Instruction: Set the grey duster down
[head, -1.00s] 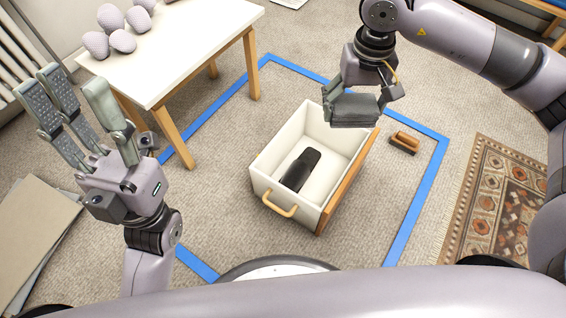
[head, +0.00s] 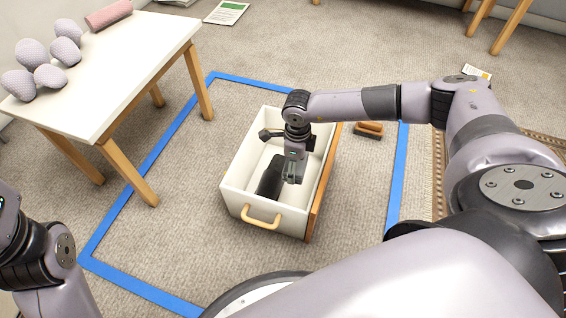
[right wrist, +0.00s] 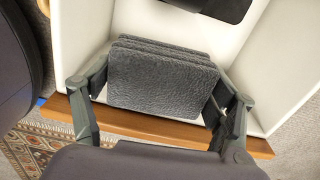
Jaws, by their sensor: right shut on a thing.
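The grey duster (right wrist: 163,80) is a fuzzy, folded-looking block in the right wrist view. My right gripper (right wrist: 160,92) is shut on it, one finger at each side. In the head view the right gripper (head: 293,177) points down over the white drawer box (head: 236,195); the duster is hard to make out there. The right wrist view shows white drawer walls around the duster; I cannot tell whether it touches the floor of the box. At the left edge of the head view only my left wrist shows, with its fingers out of frame.
A black object (head: 270,178) lies in the drawer left of my right gripper. Blue tape (head: 140,178) frames the area. A white table (head: 130,55) with several lilac lumps stands at left.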

